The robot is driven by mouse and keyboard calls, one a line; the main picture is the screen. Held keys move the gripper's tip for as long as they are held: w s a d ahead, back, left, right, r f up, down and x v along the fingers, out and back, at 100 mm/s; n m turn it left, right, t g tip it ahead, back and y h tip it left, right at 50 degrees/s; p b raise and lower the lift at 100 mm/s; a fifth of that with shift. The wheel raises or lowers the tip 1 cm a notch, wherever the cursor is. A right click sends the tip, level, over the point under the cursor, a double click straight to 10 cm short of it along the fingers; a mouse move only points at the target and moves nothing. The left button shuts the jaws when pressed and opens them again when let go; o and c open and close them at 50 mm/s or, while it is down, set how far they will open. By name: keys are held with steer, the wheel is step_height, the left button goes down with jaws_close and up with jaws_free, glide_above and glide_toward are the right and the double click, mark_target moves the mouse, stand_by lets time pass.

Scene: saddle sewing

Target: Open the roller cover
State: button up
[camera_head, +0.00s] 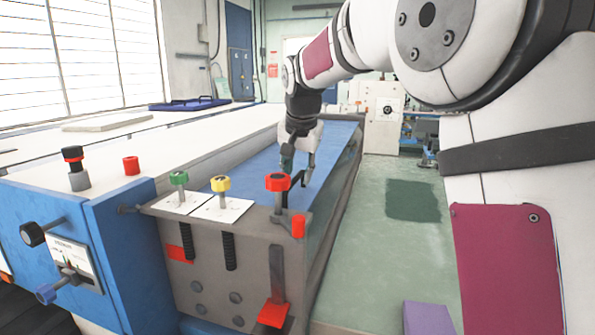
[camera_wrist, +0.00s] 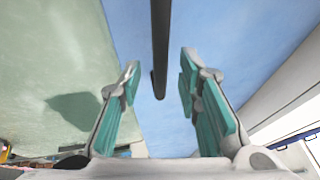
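The roller cover (camera_head: 258,163) appears to be the long blue panel on top of the grey machine; its blue surface (camera_wrist: 225,50) also fills the middle of the wrist view. A dark bar, apparently a handle (camera_wrist: 160,45), runs down from the top of the wrist view and ends between my fingers. In the head view, black parts (camera_head: 294,181) show near the fingertips, beside the red knob. My gripper (camera_head: 299,168) points down over the panel's near right part. In the wrist view my gripper (camera_wrist: 160,82) is open, its teal pads apart on either side of the bar, with gaps visible.
Red (camera_head: 277,182), yellow (camera_head: 221,184) and green (camera_head: 179,178) knobs stand on the machine's near end. A red-tipped lever (camera_head: 273,314) hangs below. A blue cabinet (camera_head: 125,240) adjoins at left. Green floor (camera_head: 385,265) is open to the right, with a purple block (camera_head: 428,317).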

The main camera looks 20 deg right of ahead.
jaws_close()
steer(key=shift+r, duration=0.1)
